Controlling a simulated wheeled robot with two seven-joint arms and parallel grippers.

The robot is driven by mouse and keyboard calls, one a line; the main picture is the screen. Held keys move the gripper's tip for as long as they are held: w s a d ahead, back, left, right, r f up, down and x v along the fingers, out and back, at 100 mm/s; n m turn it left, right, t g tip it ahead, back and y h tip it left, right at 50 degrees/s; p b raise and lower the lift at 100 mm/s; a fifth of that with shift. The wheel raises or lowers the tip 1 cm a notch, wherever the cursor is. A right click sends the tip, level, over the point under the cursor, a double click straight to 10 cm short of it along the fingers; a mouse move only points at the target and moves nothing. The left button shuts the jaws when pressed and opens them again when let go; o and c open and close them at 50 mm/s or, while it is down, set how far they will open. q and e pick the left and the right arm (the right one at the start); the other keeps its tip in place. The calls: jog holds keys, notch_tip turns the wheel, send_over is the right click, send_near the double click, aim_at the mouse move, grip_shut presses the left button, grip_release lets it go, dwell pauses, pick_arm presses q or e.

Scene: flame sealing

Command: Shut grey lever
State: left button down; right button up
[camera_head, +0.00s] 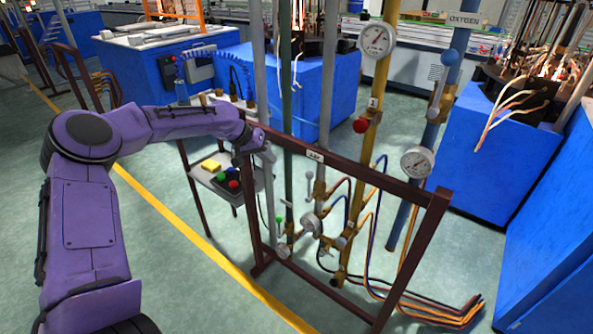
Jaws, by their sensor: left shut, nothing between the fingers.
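My left arm comes in from the left, and its gripper (257,144) is shut at the grey vertical pipe, by the top left corner of the dark red frame. A short grey handle (268,153) shows right beside the fingertips; it looks like a lever on this pipe, but the fingers partly hide it. I cannot tell whether they touch it. Another grey lever (309,184) stands upright on a middle pipe, and a light grey one (437,98) sits on the blue oxygen pipe. A green-tipped lever (279,222) is low down. My right gripper is not in view.
The dark red frame (350,175) stands around the pipes. Gauges (376,39), a red knob (361,126) and bent hoses crowd the right side. Blue machines stand behind; the floor at front left is clear.

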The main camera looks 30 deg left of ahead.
pick_arm(q)
send_near(309, 186)
jog(key=w+a+f, duration=0.2)
jog(key=a, duration=0.2)
jog(key=d+p, duration=0.1)
jog(key=w+d+p, duration=0.1)
jog(key=d, duration=0.1)
jog(key=shift+w+d+r, duration=0.15)
jog(key=shift+w+r, duration=0.1)
